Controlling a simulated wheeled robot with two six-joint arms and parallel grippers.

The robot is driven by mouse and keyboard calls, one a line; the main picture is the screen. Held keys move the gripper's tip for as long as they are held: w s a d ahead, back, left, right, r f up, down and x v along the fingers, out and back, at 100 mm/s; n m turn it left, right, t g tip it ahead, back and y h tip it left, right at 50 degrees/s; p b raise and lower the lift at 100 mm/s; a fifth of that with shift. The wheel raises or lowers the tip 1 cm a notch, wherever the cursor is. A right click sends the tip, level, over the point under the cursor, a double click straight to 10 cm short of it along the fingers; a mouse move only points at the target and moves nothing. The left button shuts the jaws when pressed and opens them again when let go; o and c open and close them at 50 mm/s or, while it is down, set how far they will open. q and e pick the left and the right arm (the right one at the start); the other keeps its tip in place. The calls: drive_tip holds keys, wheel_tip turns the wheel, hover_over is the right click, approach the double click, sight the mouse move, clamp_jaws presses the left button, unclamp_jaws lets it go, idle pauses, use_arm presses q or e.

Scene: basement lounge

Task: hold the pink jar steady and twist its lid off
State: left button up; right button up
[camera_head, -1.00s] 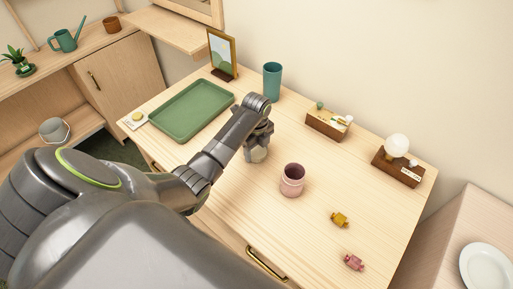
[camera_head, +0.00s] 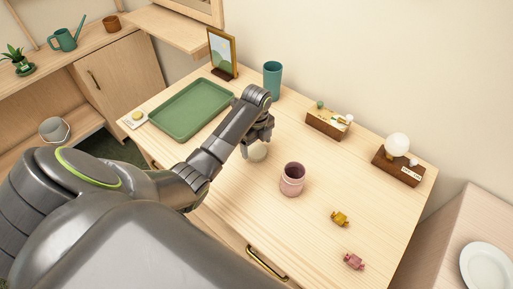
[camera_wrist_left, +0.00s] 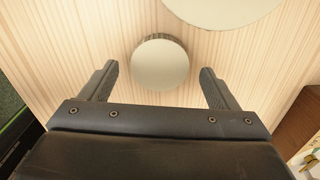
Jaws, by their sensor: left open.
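The pink jar (camera_head: 291,186) stands upright on the wooden table in the head view, its mouth uncovered and its dark inside showing. A round pale lid (camera_head: 257,154) lies flat on the table to its upper left, apart from it. My left gripper (camera_head: 258,141) is open and empty just above the lid. In the left wrist view the lid (camera_wrist_left: 160,64) sits beyond and between the two spread fingers of my left gripper (camera_wrist_left: 159,80). A larger pale disc (camera_wrist_left: 222,8) is cut off at the top there; I cannot tell what it is. My right gripper is out of view.
A green tray (camera_head: 158,120), a picture frame (camera_head: 223,50) and a teal cup (camera_head: 272,82) stand behind. Two wooden stands, one with a white globe (camera_head: 397,145), are at the back right. Yellow (camera_head: 340,219) and pink (camera_head: 353,262) sweets lie in front right.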

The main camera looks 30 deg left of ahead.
sight(256, 149)
use_arm(q)
wheel_tip(256, 149, up, 4)
drive_tip(key=shift+w+r+b, duration=0.1)
drive_tip(key=shift+r+b, duration=0.05)
drive_tip(key=shift+b, duration=0.15)
wheel_tip(256, 149, up, 6)
drive_tip(key=p, duration=0.3)
drive_tip(key=shift+f, duration=0.2)
